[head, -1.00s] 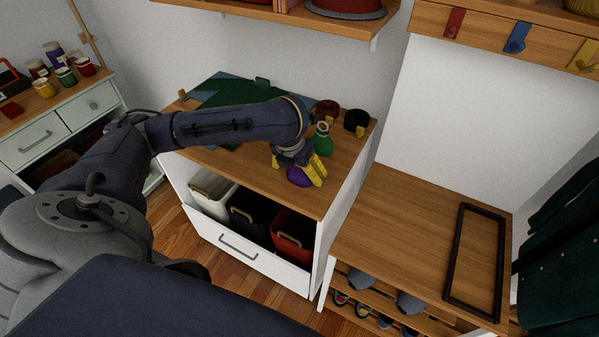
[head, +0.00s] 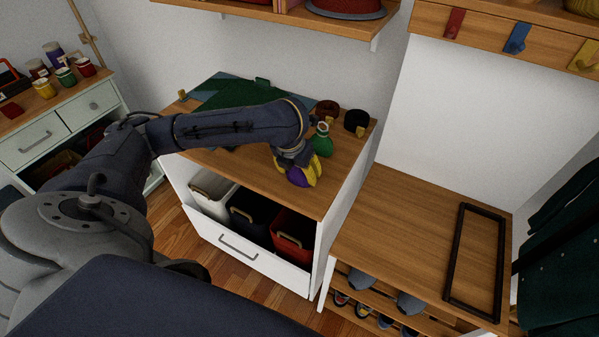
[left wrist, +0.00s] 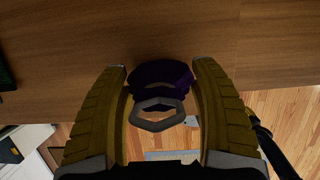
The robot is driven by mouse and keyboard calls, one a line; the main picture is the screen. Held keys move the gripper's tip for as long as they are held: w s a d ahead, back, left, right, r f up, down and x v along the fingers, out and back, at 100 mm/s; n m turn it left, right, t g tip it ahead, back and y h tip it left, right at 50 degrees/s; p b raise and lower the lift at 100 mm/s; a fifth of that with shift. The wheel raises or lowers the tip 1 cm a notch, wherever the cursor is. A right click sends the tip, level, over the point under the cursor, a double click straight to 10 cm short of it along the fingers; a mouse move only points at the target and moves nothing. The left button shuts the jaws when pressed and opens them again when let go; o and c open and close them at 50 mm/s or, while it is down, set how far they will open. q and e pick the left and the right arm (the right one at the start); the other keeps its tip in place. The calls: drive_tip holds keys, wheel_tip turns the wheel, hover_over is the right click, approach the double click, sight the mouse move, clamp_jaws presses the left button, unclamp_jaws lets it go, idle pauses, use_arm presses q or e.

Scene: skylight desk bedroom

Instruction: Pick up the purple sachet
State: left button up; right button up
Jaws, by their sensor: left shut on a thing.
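The purple sachet (head: 299,177) is at the front edge area of the wooden desk top, between the yellow fingers of my left gripper (head: 302,177). In the left wrist view the dark purple sachet (left wrist: 160,76) sits between the two yellow fingers (left wrist: 161,100), with a grey ring at its near end. The left gripper is shut on the sachet. Whether the sachet still touches the desk top is hard to tell. My right gripper is not in view.
A green sachet-like item (head: 321,141) stands just behind the gripper. A brown roll (head: 327,108) and a black roll (head: 356,121) lie near the desk's back corner. Bins stand in the open drawer (head: 244,246) below. The bench (head: 400,225) at right has a dark frame (head: 452,262) on it.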

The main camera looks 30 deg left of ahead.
use_arm(q)
drive_tip(key=shift+r, duration=0.1)
wheel_tip(320, 180, up, 20)
idle(1.0)
idle(0.7)
